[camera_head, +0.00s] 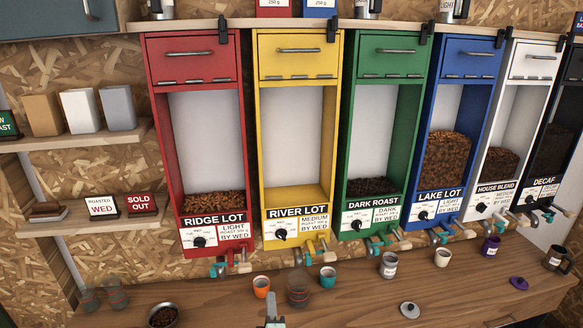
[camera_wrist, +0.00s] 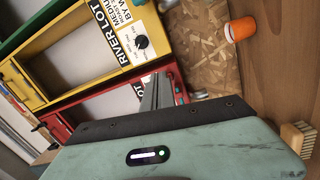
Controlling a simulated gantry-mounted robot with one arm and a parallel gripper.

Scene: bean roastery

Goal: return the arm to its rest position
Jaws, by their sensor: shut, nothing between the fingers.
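My gripper (camera_head: 272,301) shows at the bottom edge of the head view, over the wooden counter (camera_head: 350,300). Only its narrow grey tip and a bit of the pale green body show there; the rest of the arm is out of frame. In the wrist view the grey fingers (camera_wrist: 156,92) lie close together, shut and empty, above the green housing. They point toward the red dispenser (camera_wrist: 88,98) and the yellow dispenser (camera_wrist: 72,58), which appear tilted. I cannot tell any contact with them.
An orange cup (camera_head: 261,287), a glass jar (camera_head: 298,290) and a teal cup (camera_head: 328,277) stand near my gripper. A bowl of beans (camera_head: 162,316) is left, a grey lid (camera_head: 410,310) right. A brush (camera_wrist: 298,138) shows in the wrist view. Dispensers line the back wall.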

